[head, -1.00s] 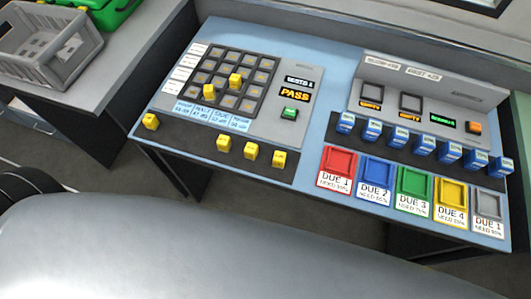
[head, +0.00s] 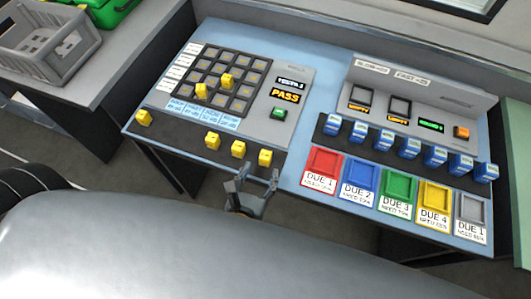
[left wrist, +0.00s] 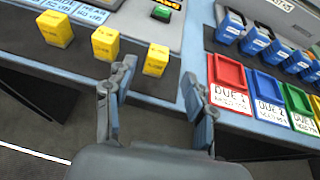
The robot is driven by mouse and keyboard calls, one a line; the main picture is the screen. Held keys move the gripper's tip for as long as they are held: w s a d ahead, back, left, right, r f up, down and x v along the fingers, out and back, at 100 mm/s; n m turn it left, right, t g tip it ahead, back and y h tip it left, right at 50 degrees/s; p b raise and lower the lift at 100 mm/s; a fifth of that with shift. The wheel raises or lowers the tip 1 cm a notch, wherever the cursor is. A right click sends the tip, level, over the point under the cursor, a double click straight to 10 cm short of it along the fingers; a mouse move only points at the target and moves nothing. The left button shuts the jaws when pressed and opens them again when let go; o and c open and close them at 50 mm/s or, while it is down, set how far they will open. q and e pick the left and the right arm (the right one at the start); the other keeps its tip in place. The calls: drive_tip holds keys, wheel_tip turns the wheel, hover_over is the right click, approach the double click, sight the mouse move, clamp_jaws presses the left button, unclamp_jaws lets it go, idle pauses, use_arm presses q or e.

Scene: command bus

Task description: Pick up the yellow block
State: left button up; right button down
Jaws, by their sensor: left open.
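Several yellow blocks are on the left panel of the blue table. Three stand in a row along its front edge: a left one (head: 212,141), a middle one (head: 238,149) and a right one (head: 265,157). Another yellow block (head: 143,117) stands at the panel's left corner, and two (head: 227,81) sit on the dark grid. My left gripper (head: 258,176) is open and empty, just in front of the table edge near the right block. In the left wrist view that block (left wrist: 156,60) lies ahead of the open fingers (left wrist: 160,88), apart from them. My right gripper is not in view.
The blue table (head: 325,75) also holds red, blue, green, yellow and grey trays (head: 398,187) labelled DUE. Several blue-and-white blocks (head: 409,147) stand behind them. A grey crate (head: 42,47) is on a side counter at the far left.

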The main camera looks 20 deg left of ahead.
sight(264, 160)
use_arm(q)
drive_tip(key=x, duration=0.3)
drive_tip(key=b+x, duration=0.1)
drive_tip(key=x, duration=0.2)
drive_tip(key=shift+w+a+f, duration=0.2)
drive_tip(key=shift+f, duration=0.1)
clamp_jaws()
